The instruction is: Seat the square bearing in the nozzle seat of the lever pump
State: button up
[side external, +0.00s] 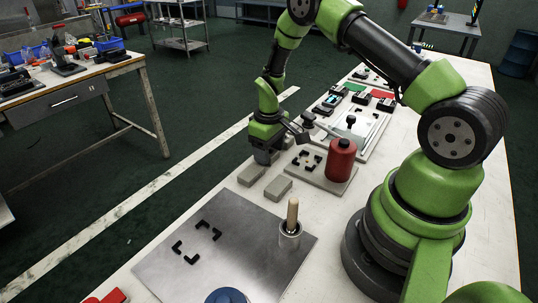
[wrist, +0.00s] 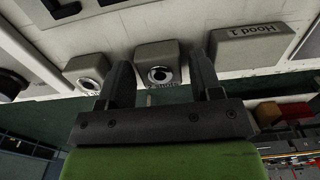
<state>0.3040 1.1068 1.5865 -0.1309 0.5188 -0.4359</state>
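My gripper (side external: 265,155) points down at the row of small grey blocks. In the wrist view, the two dark fingers of my gripper (wrist: 161,62) are spread apart, one on each side of a grey block with a round metal ring (wrist: 160,52). This looks like the square bearing; I cannot tell whether the fingers touch it. A similar ringed block (wrist: 88,70) lies to its left, and a wider block marked "Hood 1" (wrist: 250,46) to its right. A red bottle-like body with a dark top (side external: 340,160), apparently the lever pump, stands right of my gripper. Its nozzle seat is not clear.
Two grey blocks (side external: 250,174) (side external: 278,188) lie in front of my gripper. The pump stands on a grey plate (side external: 325,184) with black corner brackets. A metal sheet (side external: 215,262) in front carries brackets and a cup with a wooden handle (side external: 290,237). Panels and small devices stand behind.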

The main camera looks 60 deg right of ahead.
jog(key=c, duration=0.8)
notch_tip(320, 180, up, 9)
notch_tip(320, 180, up, 2)
jog(key=n, duration=1.8)
send_over(307, 161)
notch_tip(307, 161, down, 5)
jog(key=shift+s, duration=0.1)
jog(key=shift+f, duration=2.4)
